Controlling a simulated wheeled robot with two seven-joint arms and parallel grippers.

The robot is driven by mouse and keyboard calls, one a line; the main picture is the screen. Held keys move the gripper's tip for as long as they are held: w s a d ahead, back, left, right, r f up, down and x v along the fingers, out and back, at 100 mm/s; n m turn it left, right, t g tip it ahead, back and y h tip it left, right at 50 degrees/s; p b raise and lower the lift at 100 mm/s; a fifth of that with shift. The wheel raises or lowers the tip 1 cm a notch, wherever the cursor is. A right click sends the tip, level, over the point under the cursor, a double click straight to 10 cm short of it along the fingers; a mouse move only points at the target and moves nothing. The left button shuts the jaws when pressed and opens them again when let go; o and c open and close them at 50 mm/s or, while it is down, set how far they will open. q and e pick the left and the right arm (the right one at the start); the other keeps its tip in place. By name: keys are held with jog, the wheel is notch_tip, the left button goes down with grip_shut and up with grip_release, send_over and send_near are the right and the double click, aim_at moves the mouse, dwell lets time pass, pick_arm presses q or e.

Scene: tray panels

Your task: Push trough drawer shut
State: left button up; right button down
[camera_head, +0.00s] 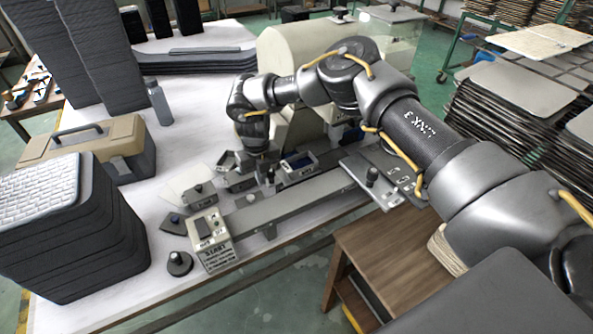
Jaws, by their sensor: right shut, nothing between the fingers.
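My right arm reaches in from the right, and its dark gripper (269,177) points down, shut and empty, at the front of the cream machine (277,50). Small open-topped trough-like trays stand beside it. One with a blue inside (313,171) is just right of the gripper, and a grey one (226,164) is to its left. I cannot tell for sure which is the trough drawer, or whether the fingers touch one. The wrist hides part of the machine's front. My left gripper is not in view.
A long grey rail (290,201) with a labelled control box (211,241) runs along the white table's front edge. A tan toolbox (85,140) and stacked dark panels (75,235) stand left. A wooden stand (385,250) is at the right front. Bare tabletop shows at left centre.

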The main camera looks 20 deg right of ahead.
aim_at(283, 177)
jog(key=shift+w+d, duration=0.2)
jog(key=shift+d, duration=3.35)
jog(key=shift+w+d, duration=0.15)
jog(key=shift+d, duration=2)
jog(key=shift+a+p, duration=0.35)
jog(key=shift+a, duration=0.3)
notch_tip(283, 177, up, 7)
jog(key=p, duration=0.5)
